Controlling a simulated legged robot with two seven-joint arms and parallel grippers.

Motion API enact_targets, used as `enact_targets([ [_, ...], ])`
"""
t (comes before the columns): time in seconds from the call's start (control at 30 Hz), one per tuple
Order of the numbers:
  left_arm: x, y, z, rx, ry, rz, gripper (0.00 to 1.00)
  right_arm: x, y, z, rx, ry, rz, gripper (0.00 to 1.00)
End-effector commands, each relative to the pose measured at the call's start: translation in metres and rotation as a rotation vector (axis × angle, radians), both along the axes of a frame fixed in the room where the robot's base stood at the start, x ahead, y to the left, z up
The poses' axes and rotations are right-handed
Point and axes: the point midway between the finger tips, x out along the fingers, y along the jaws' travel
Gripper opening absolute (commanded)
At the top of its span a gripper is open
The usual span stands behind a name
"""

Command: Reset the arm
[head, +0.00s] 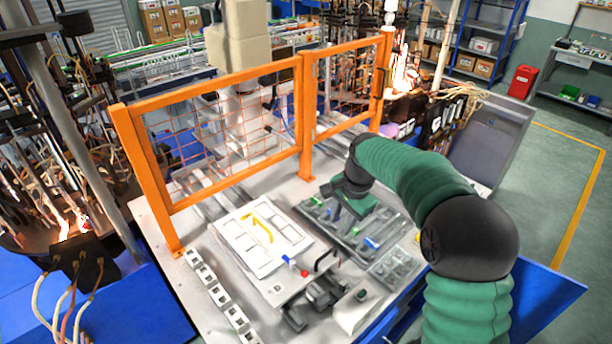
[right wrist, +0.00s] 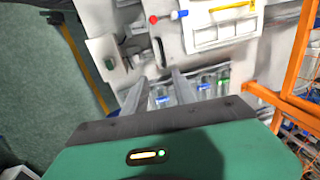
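My right arm (head: 415,180) comes in from the lower right and bends over the worktable. Its green gripper body (head: 354,206) is above the grey sectioned tray (head: 392,233). In the right wrist view the two grey fingers of my right gripper (right wrist: 160,92) stand apart with nothing between them. Small clear pieces with blue and green ends (right wrist: 205,82) lie in the tray beyond and beside the fingers. In the head view the gripper body hides the fingertips. My left gripper shows in neither view.
An orange mesh fence (head: 303,120) runs along the table's back. A white panel with a yellow piece (head: 262,238) lies left of the tray. Black clamp-like parts (head: 322,293), a red knob (head: 304,273) and a row of white blocks (head: 219,295) stand at the front.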

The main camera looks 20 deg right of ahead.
Motion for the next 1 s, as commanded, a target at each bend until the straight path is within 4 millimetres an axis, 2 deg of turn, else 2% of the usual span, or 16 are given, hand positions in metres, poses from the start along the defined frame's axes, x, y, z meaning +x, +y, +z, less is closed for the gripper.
enact_targets([
  [0.07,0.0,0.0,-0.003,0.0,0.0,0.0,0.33,-0.001,0.002,-0.003,-0.003,0.0,0.011,0.33],
  [0.13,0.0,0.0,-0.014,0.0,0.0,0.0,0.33,-0.009,0.012,-0.02,-0.02,-0.002,0.07,0.33],
  [0.17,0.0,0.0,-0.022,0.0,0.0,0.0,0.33,-0.015,0.018,-0.032,-0.033,-0.002,0.117,0.33],
  [0.23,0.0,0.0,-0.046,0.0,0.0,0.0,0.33,-0.037,0.04,-0.068,-0.079,-0.012,0.276,0.33],
  [0.37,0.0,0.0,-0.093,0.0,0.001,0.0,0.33,-0.101,0.08,-0.144,-0.185,-0.041,0.663,0.33],
  [0.4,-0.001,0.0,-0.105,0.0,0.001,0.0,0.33,-0.122,0.09,-0.165,-0.212,-0.05,0.779,0.33],
  [0.53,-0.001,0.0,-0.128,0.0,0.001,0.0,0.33,-0.179,0.108,-0.211,-0.281,-0.076,1.065,0.33],
  [0.6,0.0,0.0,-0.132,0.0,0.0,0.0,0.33,-0.197,0.113,-0.223,-0.3,-0.084,1.153,0.33],
  [0.7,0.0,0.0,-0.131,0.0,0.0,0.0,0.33,-0.206,0.115,-0.227,-0.31,-0.087,1.202,0.33],
  [1.0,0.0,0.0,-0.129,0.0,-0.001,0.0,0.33,-0.206,0.115,-0.225,-0.308,-0.085,1.202,0.33],
])
